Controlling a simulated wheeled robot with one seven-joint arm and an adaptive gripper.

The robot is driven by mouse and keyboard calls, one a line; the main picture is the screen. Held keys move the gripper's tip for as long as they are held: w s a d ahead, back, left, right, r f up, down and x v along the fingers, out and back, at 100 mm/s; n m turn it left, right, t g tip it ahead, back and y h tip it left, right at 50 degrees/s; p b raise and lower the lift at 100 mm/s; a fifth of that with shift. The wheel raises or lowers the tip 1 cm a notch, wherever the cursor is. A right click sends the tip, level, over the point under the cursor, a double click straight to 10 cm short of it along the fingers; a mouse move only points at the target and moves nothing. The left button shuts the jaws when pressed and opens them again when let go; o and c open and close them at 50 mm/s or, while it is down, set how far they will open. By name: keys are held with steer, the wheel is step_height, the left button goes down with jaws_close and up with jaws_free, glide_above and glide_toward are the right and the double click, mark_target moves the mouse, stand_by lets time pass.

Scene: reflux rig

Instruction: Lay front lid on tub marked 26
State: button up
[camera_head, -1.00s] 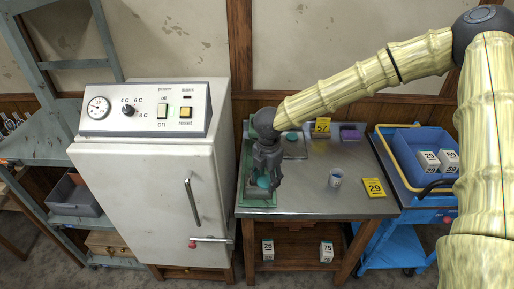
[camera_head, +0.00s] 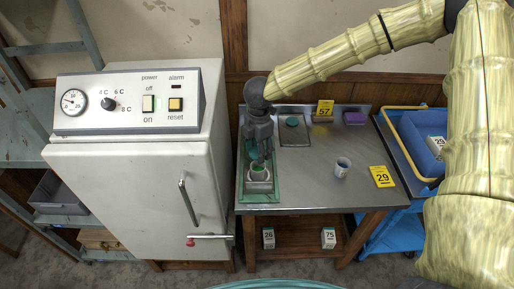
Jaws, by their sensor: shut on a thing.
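My gripper (camera_head: 261,158) points down over the green tray (camera_head: 246,193) at the left of the metal bench. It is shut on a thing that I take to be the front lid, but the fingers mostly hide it. Just below the fingertips stands a small pale ring-shaped piece (camera_head: 259,175) with green showing inside. Another teal lid (camera_head: 292,122) lies on a grey plate farther back. The tub marked 26 (camera_head: 268,240) stands on the lower wooden shelf, under the bench top.
A tub marked 75 (camera_head: 328,238) shares the lower shelf. On the bench are a small cup (camera_head: 343,166), yellow cards 29 (camera_head: 381,177) and 57 (camera_head: 324,108), and a purple block (camera_head: 354,118). A white cabinet (camera_head: 130,200) stands left, a blue cart (camera_head: 408,150) right.

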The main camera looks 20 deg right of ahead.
step_height(320, 180, down, 2)
steer(key=shift+s+f+b, duration=0.1)
steer(key=shift+b, duration=0.7)
steer(key=shift+f+b, duration=0.65)
steer(key=shift+f, duration=0.75)
steer(key=shift+p, duration=0.45)
steer(key=shift+f, duration=0.45)
stand_by(1.2)
steer(key=o, duration=0.8)
